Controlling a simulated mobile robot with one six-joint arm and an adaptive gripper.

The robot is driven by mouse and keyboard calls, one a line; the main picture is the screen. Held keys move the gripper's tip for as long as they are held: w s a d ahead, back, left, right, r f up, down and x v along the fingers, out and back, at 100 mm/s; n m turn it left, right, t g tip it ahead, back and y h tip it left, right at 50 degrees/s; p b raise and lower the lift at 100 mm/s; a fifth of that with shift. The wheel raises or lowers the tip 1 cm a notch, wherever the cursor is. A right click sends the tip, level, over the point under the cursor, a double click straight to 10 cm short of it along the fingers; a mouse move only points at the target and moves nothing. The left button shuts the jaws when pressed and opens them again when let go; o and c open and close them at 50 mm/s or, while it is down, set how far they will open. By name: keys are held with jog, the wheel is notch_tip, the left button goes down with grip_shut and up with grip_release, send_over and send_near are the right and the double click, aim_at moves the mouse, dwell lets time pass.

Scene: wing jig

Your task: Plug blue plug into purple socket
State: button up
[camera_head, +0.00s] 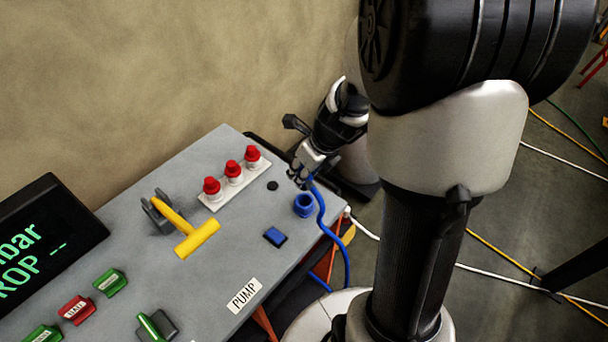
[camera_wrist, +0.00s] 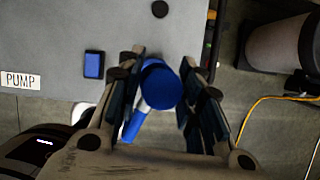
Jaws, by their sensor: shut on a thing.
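My gripper (camera_head: 303,178) is over the panel's right end, at the right of the head view. In the wrist view, my gripper (camera_wrist: 160,82) has a round blue body (camera_wrist: 162,86) between its fingers. I take this for the blue plug, though the blue ring piece on the panel may overlap it there. A blue cable (camera_head: 321,212) runs from my fingers down past the panel edge. Most of the plug is hidden by the fingers in the head view. A blue ring-shaped piece (camera_head: 304,207) stands on the panel just below my gripper. I see no purple socket in either view.
The grey panel (camera_head: 235,155) carries red knobs (camera_head: 233,170), a yellow T-handle (camera_head: 197,237), a blue button (camera_head: 276,236) and a PUMP label (camera_head: 244,295). A black display (camera_head: 45,235) stands at left. Cables lie on the floor beyond the panel's right edge.

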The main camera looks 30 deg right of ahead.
notch_tip(320, 180, up, 11)
jog(key=p, duration=0.4)
jog(key=shift+r+p, duration=0.15)
jog(key=shift+p, duration=0.25)
jog(key=shift+r+p, duration=1.45)
jog(key=shift+p, duration=0.3)
jog(key=shift+f, duration=0.1)
